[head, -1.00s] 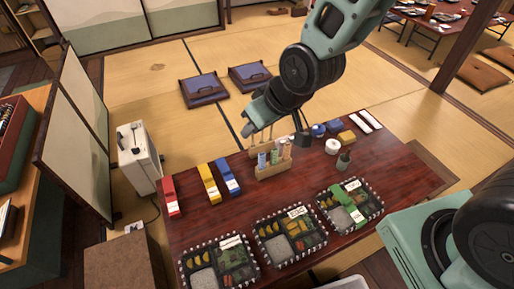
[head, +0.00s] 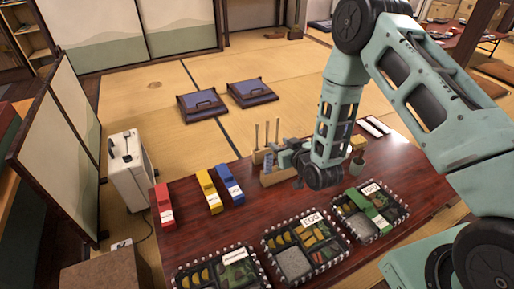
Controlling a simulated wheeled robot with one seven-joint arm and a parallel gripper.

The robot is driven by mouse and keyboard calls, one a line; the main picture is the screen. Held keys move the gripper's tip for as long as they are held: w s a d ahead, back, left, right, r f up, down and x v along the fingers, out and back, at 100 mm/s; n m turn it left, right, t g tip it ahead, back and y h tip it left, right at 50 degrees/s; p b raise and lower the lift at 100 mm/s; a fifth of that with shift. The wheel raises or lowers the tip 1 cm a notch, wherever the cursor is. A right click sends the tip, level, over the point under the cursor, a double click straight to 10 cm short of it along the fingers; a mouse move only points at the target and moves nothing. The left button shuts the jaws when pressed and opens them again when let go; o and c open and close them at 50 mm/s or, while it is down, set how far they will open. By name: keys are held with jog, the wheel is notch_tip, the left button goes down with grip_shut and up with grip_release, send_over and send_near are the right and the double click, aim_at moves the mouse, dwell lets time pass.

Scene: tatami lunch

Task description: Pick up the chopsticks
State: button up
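Several thin upright sticks, which look like the chopsticks (head: 256,136), stand at a small wooden rack (head: 274,179) on the dark red table. Two white slim strips (head: 377,125) lie at the table's far right; I cannot tell whether these are wrapped chopsticks. My gripper (head: 278,154) is beside the rack's top, pointing left, and overlaps it in the picture. Its fingers are small and partly merged with the rack, so I cannot tell whether they are open or touch a stick. The gripper and forearm hide part of the rack and the items behind.
Red (head: 164,203), yellow (head: 208,191) and blue (head: 230,184) boxes lie left of the rack. Three filled bento trays line the front edge; one is the middle tray (head: 265,241). Bare tabletop (head: 235,225) lies between.

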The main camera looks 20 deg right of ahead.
aim_at(257, 129)
jog(key=b+x, duration=0.3)
jog(key=x, duration=1.2)
jog(key=shift+w+a+f+b, duration=0.15)
jog(key=shift+a+f+b, duration=0.05)
jog(key=shift+a+b, duration=0.1)
grip_shut()
